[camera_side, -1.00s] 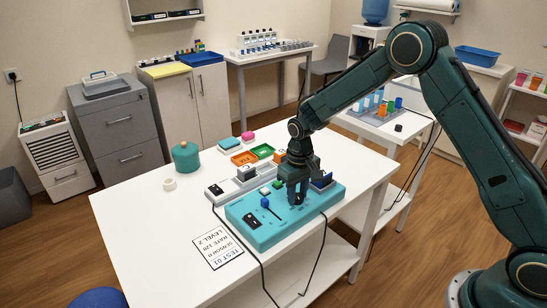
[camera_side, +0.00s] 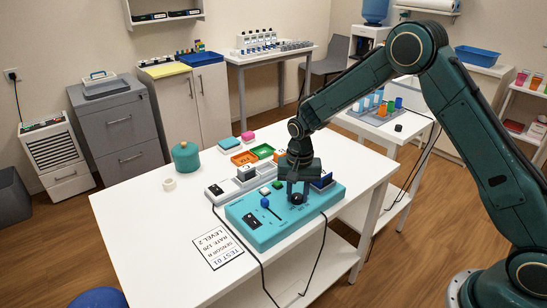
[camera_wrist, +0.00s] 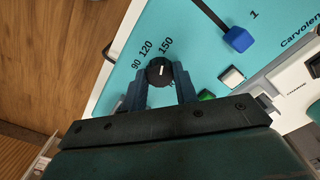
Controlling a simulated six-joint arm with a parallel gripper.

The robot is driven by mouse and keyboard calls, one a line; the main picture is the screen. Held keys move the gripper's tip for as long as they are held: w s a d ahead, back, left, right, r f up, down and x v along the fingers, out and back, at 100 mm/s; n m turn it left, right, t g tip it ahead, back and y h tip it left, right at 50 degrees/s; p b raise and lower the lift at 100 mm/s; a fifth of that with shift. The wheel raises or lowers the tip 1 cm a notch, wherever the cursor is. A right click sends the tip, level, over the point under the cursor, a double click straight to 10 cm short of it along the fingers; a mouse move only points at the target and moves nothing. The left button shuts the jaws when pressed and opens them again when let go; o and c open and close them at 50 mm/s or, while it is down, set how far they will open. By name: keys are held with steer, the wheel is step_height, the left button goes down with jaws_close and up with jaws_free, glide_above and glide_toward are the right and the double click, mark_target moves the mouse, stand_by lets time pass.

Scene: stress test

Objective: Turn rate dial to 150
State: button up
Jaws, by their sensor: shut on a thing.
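The rate dial (camera_wrist: 160,71) is a round black knob on the teal test device (camera_side: 262,235). Printed 90, 120 and 150 lie around its upper left side in the wrist view. Its white mark points roughly upward there, toward the 150 side; the exact setting is hard to tell. My gripper (camera_side: 298,191) points down over the device's right part, with the dial between its fingers. In the wrist view, my gripper (camera_wrist: 160,82) is shut on the dial, one finger on each side.
A blue-knobbed slider (camera_wrist: 238,39), a white button (camera_wrist: 231,77) and a green button (camera_wrist: 206,95) are close to the dial. A printed sheet (camera_side: 218,248) lies left of the device. A dark cable runs across the table's front. The left tabletop is mostly clear.

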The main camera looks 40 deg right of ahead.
mark_target(297, 196)
steer(key=shift+m, duration=0.4)
steer(key=o, duration=1)
step_height(297, 196, up, 14)
steer(key=shift+f, duration=0.1)
stand_by(0.3)
